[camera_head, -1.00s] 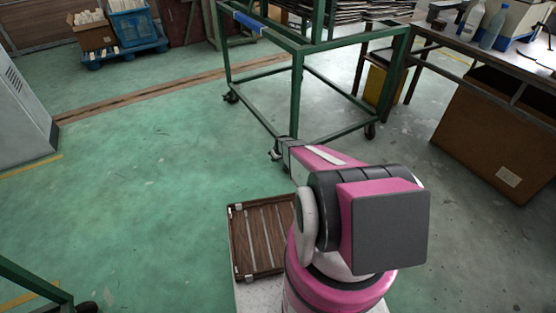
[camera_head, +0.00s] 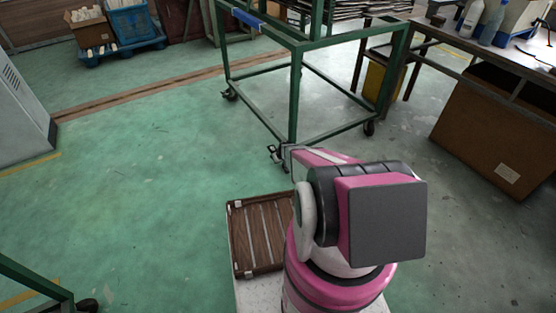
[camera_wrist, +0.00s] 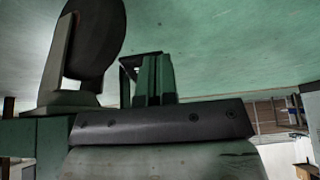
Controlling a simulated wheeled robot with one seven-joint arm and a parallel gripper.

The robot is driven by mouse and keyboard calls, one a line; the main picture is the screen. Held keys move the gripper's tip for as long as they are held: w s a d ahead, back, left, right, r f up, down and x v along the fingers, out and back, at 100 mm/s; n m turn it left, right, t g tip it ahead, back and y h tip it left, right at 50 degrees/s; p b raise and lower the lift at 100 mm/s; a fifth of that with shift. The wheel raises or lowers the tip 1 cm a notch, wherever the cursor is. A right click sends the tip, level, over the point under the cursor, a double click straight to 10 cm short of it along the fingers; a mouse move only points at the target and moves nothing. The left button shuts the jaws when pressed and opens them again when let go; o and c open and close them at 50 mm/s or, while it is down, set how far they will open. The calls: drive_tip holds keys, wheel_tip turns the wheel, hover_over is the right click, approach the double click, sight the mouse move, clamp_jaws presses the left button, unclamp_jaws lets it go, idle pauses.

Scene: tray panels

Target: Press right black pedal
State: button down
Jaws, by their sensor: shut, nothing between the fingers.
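The green wheeled cart (camera_head: 294,95) stands ahead of my arm. My gripper (camera_wrist: 154,58) shows in the wrist view with its two fingers together and nothing held. It is low, beside the cart's near corner. In the wrist view, a dark caster wheel (camera_wrist: 98,35) in a grey bracket (camera_wrist: 58,98) is at upper left, left of the fingers. A thin black angular part (camera_wrist: 129,66) shows just left of and behind the fingertips. It may be the black pedal, but I cannot tell, nor whether the fingers touch it.
A brown slatted tray panel (camera_head: 262,233) lies left of my arm. A workbench (camera_head: 490,65) with bottles and a large cardboard box (camera_head: 495,135) are at right. A grey cabinet (camera_head: 22,115) is at far left. Green floor is clear between the cabinet and the cart.

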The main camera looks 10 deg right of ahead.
drive_tip(key=shift+f, duration=0.4)
drive_tip(key=shift+s+f, duration=0.1)
drive_tip(key=shift+f, duration=0.05)
idle(0.4)
drive_tip(key=s+v, duration=0.1)
drive_tip(key=v, duration=1.2)
drive_tip(key=shift+s+d, duration=0.2)
drive_tip(key=shift+d, duration=0.05)
drive_tip(key=s+a+r+m+g, duration=0.1)
drive_tip(key=s+a+r, duration=0.1)
drive_tip(key=s+r, duration=0.5)
drive_tip(key=s+a+r+m+g+h, duration=0.1)
drive_tip(key=s+a+r+g, duration=0.1)
drive_tip(key=s+r, duration=0.6)
drive_tip(key=s+a+r+m+g, duration=0.1)
drive_tip(key=s+r, duration=0.7)
drive_tip(key=r, duration=0.9)
drive_tip(key=a+g, duration=0.1)
drive_tip(key=a, duration=0.1)
drive_tip(key=shift+s+a+r+m+h, duration=0.25)
drive_tip(key=shift+a+m+h, duration=0.05)
